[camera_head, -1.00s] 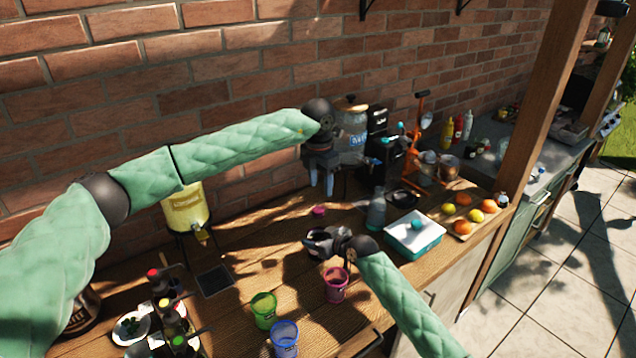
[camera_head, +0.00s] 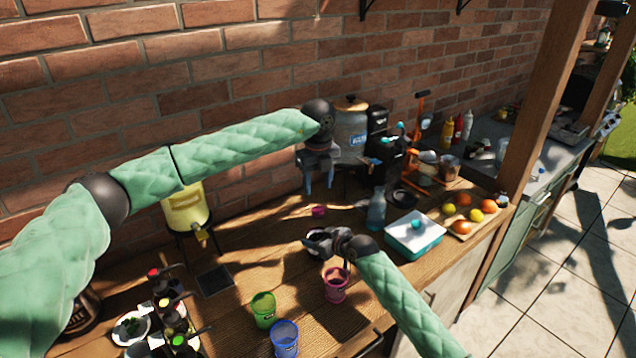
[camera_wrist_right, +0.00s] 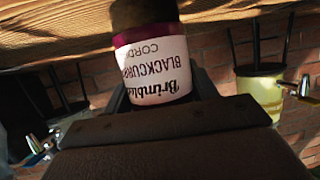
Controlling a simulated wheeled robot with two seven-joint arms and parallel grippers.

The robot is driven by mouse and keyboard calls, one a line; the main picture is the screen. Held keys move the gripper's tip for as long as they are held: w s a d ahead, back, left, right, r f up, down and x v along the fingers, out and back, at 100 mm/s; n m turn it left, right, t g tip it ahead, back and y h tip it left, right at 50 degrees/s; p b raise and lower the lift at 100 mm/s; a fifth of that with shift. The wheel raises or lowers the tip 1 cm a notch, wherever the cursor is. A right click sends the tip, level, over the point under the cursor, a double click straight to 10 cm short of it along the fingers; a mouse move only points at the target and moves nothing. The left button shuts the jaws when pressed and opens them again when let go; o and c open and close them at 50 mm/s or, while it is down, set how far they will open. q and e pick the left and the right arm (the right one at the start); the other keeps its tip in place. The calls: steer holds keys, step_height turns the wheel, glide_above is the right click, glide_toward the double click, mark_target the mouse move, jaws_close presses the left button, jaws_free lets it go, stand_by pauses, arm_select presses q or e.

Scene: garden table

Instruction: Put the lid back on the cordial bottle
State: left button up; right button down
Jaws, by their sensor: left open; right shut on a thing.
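The cordial bottle (camera_wrist_right: 155,68) fills the middle of the right wrist view, with a white blackcurrant cordial label that reads upside down. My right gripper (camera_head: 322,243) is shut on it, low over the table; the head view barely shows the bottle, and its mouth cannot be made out. A small pink round piece (camera_head: 319,211), which looks like the lid, lies on the table behind the right gripper. My left gripper (camera_head: 319,184) is open and empty, pointing down above and slightly behind that piece.
A pink cup (camera_head: 336,284), a green cup (camera_head: 263,309) and a blue cup (camera_head: 284,338) stand in front. A yellow dispenser (camera_head: 186,208) stands left by the brick wall.

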mark_target(318, 209)
arm_select(q)
steer(key=shift+n, duration=0.6)
steer(key=shift+f, duration=0.1)
steer(key=shift+f, duration=3.9)
steer(key=c, duration=1)
